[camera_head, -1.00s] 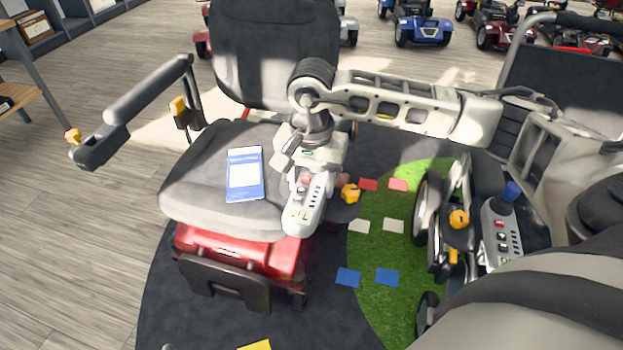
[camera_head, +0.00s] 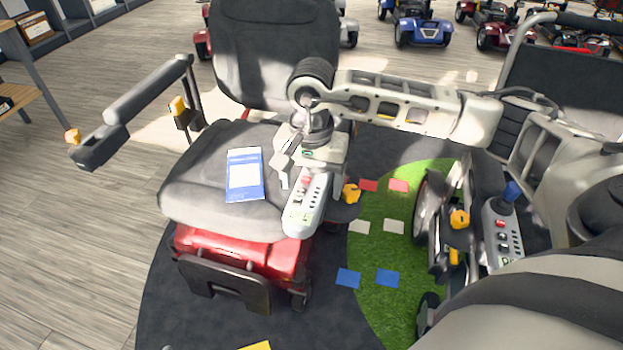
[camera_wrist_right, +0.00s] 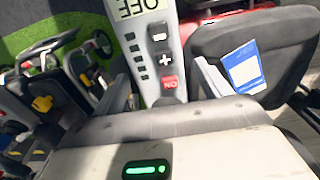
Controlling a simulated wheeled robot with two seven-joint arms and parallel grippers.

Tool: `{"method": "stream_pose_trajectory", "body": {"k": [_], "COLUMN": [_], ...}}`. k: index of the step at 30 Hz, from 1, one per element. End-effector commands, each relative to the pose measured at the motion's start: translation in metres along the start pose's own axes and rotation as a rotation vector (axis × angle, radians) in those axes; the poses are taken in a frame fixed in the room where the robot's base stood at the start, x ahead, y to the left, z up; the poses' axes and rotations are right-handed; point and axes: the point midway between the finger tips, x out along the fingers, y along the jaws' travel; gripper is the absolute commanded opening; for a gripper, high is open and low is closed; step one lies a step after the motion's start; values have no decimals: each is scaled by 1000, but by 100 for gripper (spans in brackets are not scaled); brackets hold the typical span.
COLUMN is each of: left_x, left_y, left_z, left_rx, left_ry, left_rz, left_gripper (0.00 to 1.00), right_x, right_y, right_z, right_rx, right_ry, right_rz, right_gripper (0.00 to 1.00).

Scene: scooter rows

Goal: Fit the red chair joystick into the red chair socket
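The red chair joystick (camera_head: 307,205) is a pale grey control box with buttons and a small display. It stands over the picture-right side of the red chair's seat, beside a yellow knob (camera_head: 350,193). The box also shows in the right wrist view (camera_wrist_right: 153,50), with its red ON button closest to the gripper. My right gripper (camera_wrist_right: 165,88) is open, its fingers on both sides of the box with gaps. The red chair socket is hidden, so I cannot tell how the box sits in it. My left gripper is out of view.
A blue and white booklet (camera_head: 244,175) lies on the grey seat (camera_head: 190,190). A second chair with a blue-knobbed control box (camera_head: 502,232) stands at the right. Green turf (camera_head: 385,255) with coloured cards lies between the chairs. The left armrest (camera_head: 130,105) sticks out.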

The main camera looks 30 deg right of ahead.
Motion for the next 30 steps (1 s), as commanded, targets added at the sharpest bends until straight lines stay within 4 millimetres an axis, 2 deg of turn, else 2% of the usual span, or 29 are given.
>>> {"method": "stream_pose_trajectory", "body": {"k": [6, 8, 11, 21, 25, 30], "left_x": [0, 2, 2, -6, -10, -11], "left_y": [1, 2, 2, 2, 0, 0], "left_z": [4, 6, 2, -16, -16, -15], "left_rx": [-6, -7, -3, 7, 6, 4], "left_ry": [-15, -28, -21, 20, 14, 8], "left_rz": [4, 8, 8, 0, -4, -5], "left_gripper": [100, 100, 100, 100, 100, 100], "right_x": [2, -7, -26, -110, -135, -154], "right_y": [1, 0, 0, -1, -1, 0], "right_z": [0, 0, 0, 0, 0, 0], "right_rx": [0, 0, 0, -1, -1, 1], "right_ry": [-2, 0, 2, 2, 2, 1], "right_rz": [3, 0, -2, -4, -3, -1], "right_gripper": [76, 76, 76, 76, 76, 76]}}
